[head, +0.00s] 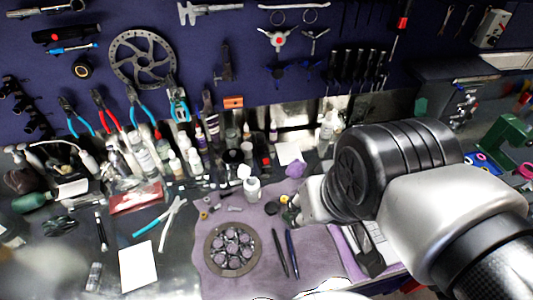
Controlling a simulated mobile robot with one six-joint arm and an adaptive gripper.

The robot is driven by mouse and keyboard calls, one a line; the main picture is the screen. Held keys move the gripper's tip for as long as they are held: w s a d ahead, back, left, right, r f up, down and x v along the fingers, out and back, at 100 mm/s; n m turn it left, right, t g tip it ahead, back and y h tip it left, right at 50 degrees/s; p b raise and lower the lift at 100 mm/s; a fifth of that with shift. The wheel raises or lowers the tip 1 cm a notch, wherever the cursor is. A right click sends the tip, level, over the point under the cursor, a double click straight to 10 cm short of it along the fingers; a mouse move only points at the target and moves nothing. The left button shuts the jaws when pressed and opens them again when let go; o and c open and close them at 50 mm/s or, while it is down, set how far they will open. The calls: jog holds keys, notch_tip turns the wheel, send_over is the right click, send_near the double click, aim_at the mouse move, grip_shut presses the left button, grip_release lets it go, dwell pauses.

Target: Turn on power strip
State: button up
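I cannot make out a power strip for certain in the head view. A small grey box with a red spot (490,28) hangs on the wall panel at the upper right, but I cannot tell what it is. My arm reaches in from the lower right over the bench. The end of my arm, where my gripper (292,212) seems to be, is small and dark above the purple mat (262,222). Its fingers are not clear, and I cannot tell whether they are open or hold anything. My arm hides part of the bench's right side.
A round metal part (233,249) and two dark pens (286,254) lie on the mat. Several bottles (140,155) stand along the back. A green tool (508,138) stands at right.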

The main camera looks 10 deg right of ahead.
jog(key=w+m, duration=0.1)
jog(key=w, duration=0.1)
jog(key=w+r+m, duration=0.1)
jog(key=w, duration=0.2)
jog(key=w+r+m, duration=0.1)
jog(key=w+m, duration=0.1)
jog(key=w, duration=0.1)
jog(key=shift+w+r+g, duration=0.1)
jog(key=shift+w+g, duration=0.05)
jog(key=shift+g, duration=0.25)
jog(key=c, duration=0.5)
jog(key=w+m, duration=0.1)
jog(key=w, duration=0.2)
jog(key=w+m, duration=0.1)
jog(key=w, duration=0.2)
jog(key=w+m, duration=0.2)
jog(key=w, duration=0.1)
jog(key=shift+d+f+g, duration=0.15)
jog(key=shift+f+g, duration=0.15)
jog(key=shift+f, duration=0.1)
grip_shut()
jog(key=w+f+m+g, duration=0.1)
jog(key=w+f+m, duration=0.8)
jog(key=w, duration=0.8)
notch_tip(320, 180, down, 3)
jog(key=shift+w+d+r, duration=0.1)
jog(key=shift+w+d, duration=0.1)
jog(key=shift+d, duration=0.15)
